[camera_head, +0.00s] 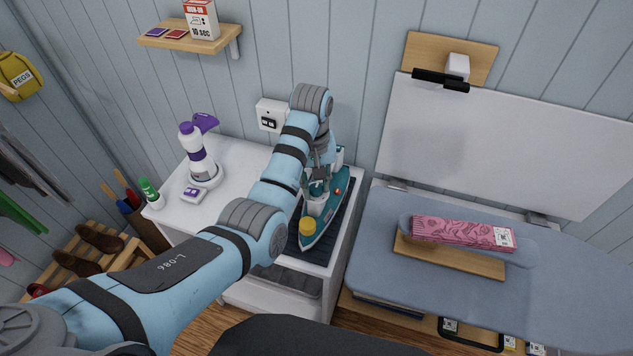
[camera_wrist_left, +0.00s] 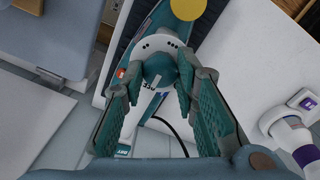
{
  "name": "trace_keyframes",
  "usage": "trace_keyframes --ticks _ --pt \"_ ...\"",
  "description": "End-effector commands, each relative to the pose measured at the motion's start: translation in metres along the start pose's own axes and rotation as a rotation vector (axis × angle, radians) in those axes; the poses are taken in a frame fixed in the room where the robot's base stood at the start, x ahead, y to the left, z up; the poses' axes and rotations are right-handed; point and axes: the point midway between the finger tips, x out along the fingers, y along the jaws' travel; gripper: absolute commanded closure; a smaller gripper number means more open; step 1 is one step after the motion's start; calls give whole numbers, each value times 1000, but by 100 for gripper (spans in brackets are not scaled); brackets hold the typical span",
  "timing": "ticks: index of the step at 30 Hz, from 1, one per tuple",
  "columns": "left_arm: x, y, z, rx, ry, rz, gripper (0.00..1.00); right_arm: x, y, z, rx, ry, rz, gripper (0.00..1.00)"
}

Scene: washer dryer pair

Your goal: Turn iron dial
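The teal and white iron (camera_head: 325,205) lies on a dark ribbed mat (camera_head: 338,218) on the white cabinet, its yellow cap (camera_head: 307,226) toward me. The iron also shows in the left wrist view (camera_wrist_left: 140,87). There its round teal dial (camera_wrist_left: 160,70), with a white pointer mark and a white dotted collar, sits between the fingers of my left gripper (camera_wrist_left: 163,84). The fingers are spread, with a gap on the left of the dial; I cannot tell whether the right finger touches it. In the head view the left gripper (camera_head: 319,182) is over the iron and partly hides it.
A wall socket (camera_head: 270,117) is behind my arm.

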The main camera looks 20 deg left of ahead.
Motion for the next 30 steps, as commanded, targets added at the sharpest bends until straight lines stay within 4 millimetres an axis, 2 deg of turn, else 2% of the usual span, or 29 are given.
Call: trace_keyframes --ticks 1,3,17,30 --pt "0 1 0 1 1 2 91 0 0 0 0 0 0 27" --pt "0 1 0 1 1 2 100 0 0 0 0 -1 0 27" --pt "-1 1 0 98 -2 2 100 0 0 0 0 -1 0 27" --pt "-1 1 -1 463 -14 2 100 0 0 0 0 -1 -1 27"
